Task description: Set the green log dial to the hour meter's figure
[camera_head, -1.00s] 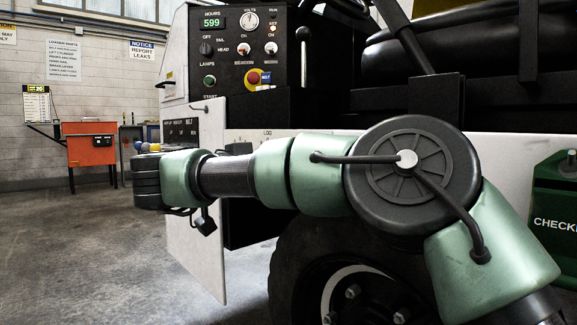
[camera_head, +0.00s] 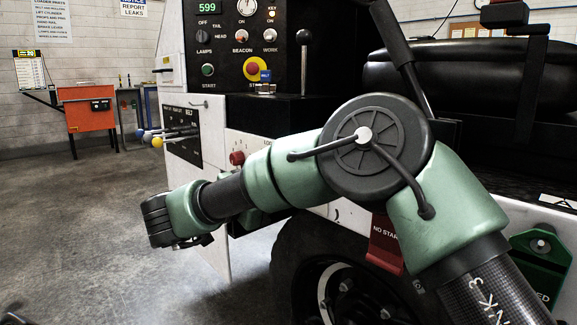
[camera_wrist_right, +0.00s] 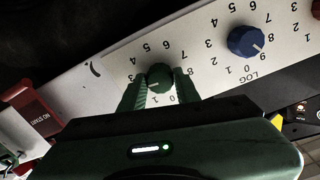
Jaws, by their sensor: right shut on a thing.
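The hour meter (camera_head: 207,7) at the top of the black panel reads 599 in the head view. In the right wrist view the green log dial (camera_wrist_right: 159,77) sits on a pale panel with digits around it. My right gripper (camera_wrist_right: 160,88) has its two green fingers around that dial, one on each side, shut on it. I cannot make out the dial's pointer. The blue dial (camera_wrist_right: 247,41) is beside it, with a light mark towards its lower right. In the head view my right arm covers the green dial and gripper.
A red dial (camera_head: 237,158) shows left of my arm. Several ball-ended levers (camera_head: 165,137) stick out at the left. A red NO START tag (camera_head: 385,245) hangs below my arm. Open floor (camera_head: 90,230) lies to the left.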

